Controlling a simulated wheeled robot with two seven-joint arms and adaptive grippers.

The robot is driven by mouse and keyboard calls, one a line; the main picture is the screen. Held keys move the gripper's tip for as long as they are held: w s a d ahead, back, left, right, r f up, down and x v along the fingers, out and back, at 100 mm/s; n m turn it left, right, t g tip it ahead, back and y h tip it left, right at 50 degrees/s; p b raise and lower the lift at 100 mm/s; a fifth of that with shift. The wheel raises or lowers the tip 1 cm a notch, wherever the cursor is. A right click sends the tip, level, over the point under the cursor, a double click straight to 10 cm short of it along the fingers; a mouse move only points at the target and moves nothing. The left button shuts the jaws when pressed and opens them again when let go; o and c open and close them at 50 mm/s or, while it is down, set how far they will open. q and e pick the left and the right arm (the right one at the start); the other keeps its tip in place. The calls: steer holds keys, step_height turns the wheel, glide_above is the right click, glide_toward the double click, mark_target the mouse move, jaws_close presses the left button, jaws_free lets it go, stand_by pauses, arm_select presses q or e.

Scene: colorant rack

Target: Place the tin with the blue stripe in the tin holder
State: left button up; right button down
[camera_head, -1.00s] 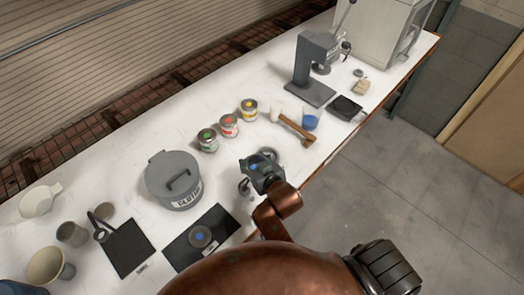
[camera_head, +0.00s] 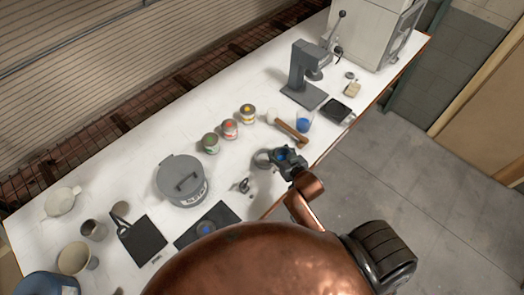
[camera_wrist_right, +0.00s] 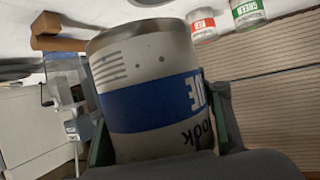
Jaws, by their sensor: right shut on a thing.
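The tin with the blue stripe (camera_wrist_right: 150,95) fills the middle of the right wrist view, its lettering upside down. My right gripper (camera_head: 287,158) is shut on it, with a finger on each side. In the head view the tin shows only as a blue spot (camera_head: 283,153) between the jaws. A grey ring-shaped piece (camera_head: 262,159), which looks like the tin holder, lies on the bench just left of the gripper. The gripper partly covers it, and I cannot tell whether the tin touches it. My left gripper is not in view.
Green (camera_head: 210,143), red (camera_head: 230,128) and yellow (camera_head: 247,113) tins stand behind the gripper. A wooden-handled mallet (camera_head: 291,130) and a blue cup (camera_head: 304,122) are close by. A lidded grey pot (camera_head: 181,182) stands left. A grey press (camera_head: 305,75) stands farther back.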

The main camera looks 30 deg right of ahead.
steer(key=w+f, duration=0.2)
steer(key=w, duration=0.1)
steer(key=w+a+f, duration=0.1)
steer(key=w+f, duration=0.2)
steer(key=w, duration=0.1)
steer(key=w+a+f+p, duration=0.1)
steer(key=w+f, duration=0.1)
steer(key=w, duration=0.1)
steer(key=shift+w+f, duration=0.25)
steer(key=shift+f, duration=0.05)
steer(key=shift+w+a+f, duration=0.1)
steer(key=shift+w+f, duration=0.55)
steer(key=shift+f, duration=0.1)
step_height(320, 180, down, 2)
steer(key=shift+f+p, duration=0.15)
steer(key=shift+p, duration=0.2)
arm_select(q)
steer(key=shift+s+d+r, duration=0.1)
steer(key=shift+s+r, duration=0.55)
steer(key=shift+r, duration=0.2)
arm_select(e)
steer(key=shift+f, duration=0.3)
steer(key=shift+s, duration=0.1)
steer(key=c, duration=0.9)
jaws_free()
steer(key=shift+f, duration=0.15)
steer(key=shift+c, duration=0.2)
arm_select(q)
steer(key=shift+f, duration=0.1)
